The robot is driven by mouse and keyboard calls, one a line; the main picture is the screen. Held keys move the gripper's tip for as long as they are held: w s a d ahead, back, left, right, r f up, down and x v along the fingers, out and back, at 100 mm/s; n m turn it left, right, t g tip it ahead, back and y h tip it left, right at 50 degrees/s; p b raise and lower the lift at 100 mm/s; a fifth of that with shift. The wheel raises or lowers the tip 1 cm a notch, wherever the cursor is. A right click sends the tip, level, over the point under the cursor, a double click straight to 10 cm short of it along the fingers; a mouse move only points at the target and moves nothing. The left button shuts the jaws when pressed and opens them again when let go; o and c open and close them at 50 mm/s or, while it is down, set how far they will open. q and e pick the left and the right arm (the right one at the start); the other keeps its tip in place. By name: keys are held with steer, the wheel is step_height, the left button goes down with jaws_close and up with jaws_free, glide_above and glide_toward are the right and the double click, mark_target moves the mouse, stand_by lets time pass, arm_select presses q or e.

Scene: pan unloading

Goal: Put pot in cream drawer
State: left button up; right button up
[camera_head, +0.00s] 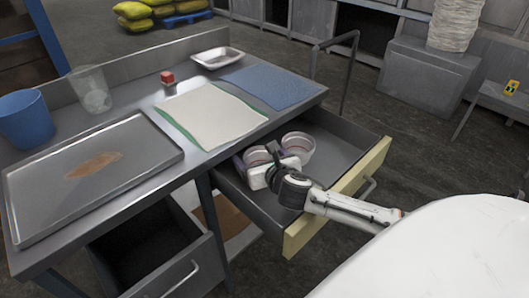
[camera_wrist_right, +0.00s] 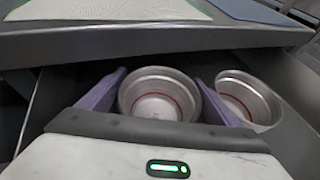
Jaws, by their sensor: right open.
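The cream-fronted drawer (camera_head: 340,193) is pulled open under the right part of the table. Two metal pots stand inside it. One pot (camera_head: 256,156) is at the left, partly hidden by my right gripper; the other pot (camera_head: 299,149) is just right of it. My right gripper (camera_head: 265,164) is open inside the drawer. In the right wrist view its two purple fingers (camera_wrist_right: 158,76) stand on either side of the left pot (camera_wrist_right: 160,95), with the other pot (camera_wrist_right: 250,98) outside the right finger. My left gripper is not in view.
Another drawer (camera_head: 180,280) is open below left. The cream drawer's right part is clear.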

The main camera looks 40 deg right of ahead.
steer(key=p+v, duration=0.1)
steer(key=v, duration=1)
steer(key=shift+s, duration=0.1)
steer(key=shift+d+r, duration=0.1)
